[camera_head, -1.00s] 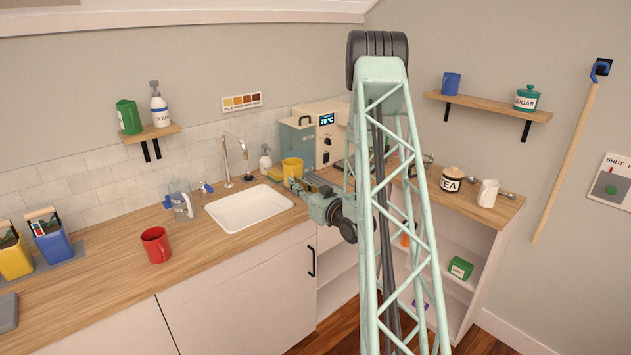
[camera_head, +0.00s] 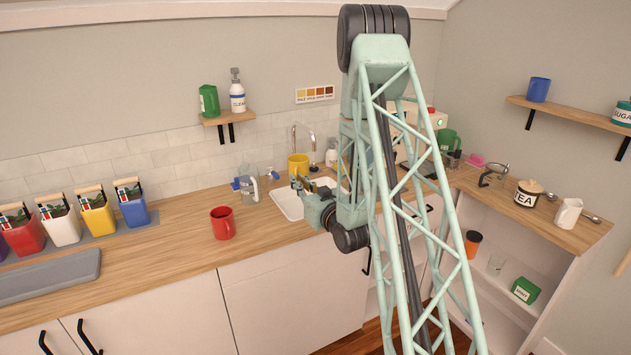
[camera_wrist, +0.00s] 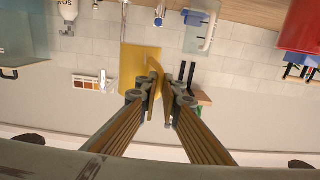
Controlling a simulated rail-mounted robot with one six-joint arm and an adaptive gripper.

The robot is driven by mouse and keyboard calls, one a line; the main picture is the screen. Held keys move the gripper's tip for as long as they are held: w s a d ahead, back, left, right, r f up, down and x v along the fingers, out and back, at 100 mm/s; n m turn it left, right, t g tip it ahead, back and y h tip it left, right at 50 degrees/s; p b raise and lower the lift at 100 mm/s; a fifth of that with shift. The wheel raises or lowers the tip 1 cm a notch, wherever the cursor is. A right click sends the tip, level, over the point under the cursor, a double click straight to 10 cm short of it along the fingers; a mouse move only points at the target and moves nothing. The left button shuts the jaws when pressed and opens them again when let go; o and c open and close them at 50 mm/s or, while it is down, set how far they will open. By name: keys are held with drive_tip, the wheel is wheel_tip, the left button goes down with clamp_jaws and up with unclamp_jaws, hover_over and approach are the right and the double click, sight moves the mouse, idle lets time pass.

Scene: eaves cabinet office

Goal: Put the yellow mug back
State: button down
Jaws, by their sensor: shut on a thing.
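The yellow mug (camera_head: 298,165) is in my gripper (camera_head: 303,187), in front of the tap and over the back of the white sink (camera_head: 290,208) in the head view. In the wrist view, which looks upside down, the yellow mug (camera_wrist: 140,68) is held at its handle between the fingertips of my gripper (camera_wrist: 167,92). The gripper is shut on it. The mug appears to be held above the counter; its exact height is hard to tell. My arm hides part of the sink and the counter corner.
A red mug (camera_head: 223,223) stands on the counter, left of a clear jug (camera_head: 249,187). Several coloured caddies stand on a grey mat farther left. A small shelf (camera_head: 229,118) holds a green container and a bottle. A right wall shelf (camera_head: 570,114) holds a blue mug.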

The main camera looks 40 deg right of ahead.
drive_tip(key=w+a+r+y, duration=0.1)
drive_tip(key=w+a, duration=0.3)
drive_tip(key=a, duration=0.7)
drive_tip(key=w+a+r+n, duration=0.1)
drive_tip(key=w+a, duration=0.3)
drive_tip(key=a, duration=0.7)
drive_tip(key=w+a+r+y, duration=0.1)
drive_tip(key=w+a, duration=0.3)
drive_tip(key=a, duration=0.7)
drive_tip(key=shift+a+r+n+y, duration=0.25)
drive_tip(key=shift+r+n+y, duration=0.05)
drive_tip(key=shift+r, duration=0.3)
